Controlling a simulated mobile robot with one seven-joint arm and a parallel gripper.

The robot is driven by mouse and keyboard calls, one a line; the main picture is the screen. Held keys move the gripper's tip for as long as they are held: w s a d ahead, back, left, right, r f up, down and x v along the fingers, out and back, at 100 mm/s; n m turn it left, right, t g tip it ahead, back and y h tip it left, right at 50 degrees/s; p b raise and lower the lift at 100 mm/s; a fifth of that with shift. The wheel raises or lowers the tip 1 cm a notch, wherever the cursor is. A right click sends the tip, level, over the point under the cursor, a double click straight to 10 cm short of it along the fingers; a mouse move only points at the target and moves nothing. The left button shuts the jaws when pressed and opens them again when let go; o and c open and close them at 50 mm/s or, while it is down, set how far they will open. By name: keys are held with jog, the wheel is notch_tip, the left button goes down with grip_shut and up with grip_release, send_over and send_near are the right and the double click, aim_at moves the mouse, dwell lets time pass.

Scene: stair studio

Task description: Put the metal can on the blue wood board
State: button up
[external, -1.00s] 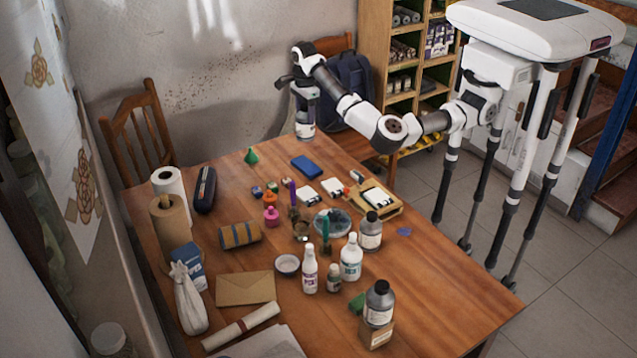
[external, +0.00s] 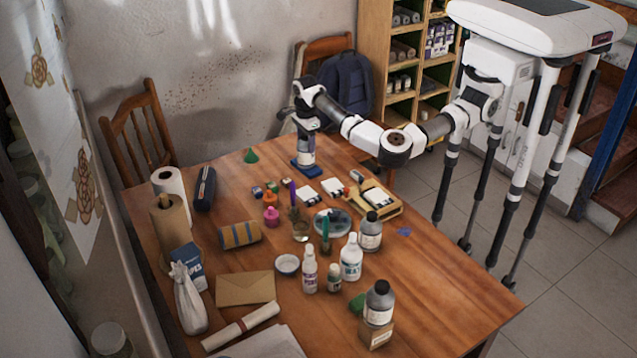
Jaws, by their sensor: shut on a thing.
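The blue wood board (external: 307,170) lies flat near the far edge of the table. The metal can (external: 306,149), with a pale label, is upright over the board and covers much of it from this side. Its bottom end meets the board in the picture; I cannot tell whether it rests on it or hangs just above. My gripper (external: 307,127) points down and is shut on the upper part of the can. The fingers are small and partly hidden by the wrist.
A green cone (external: 251,155) stands left of the board. White cards (external: 308,194), small paint pots and a purple bottle stand nearer. A wooden tray (external: 389,211) is to the right. Several bottles crowd the table's middle. A chair with a backpack (external: 345,85) is behind.

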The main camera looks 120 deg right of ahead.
jog(key=shift+f, duration=0.1)
jog(key=o, duration=1.2)
notch_tip(320, 180, up, 12)
jog(key=shift+r+b, duration=0.1)
jog(key=shift+b, duration=0.8)
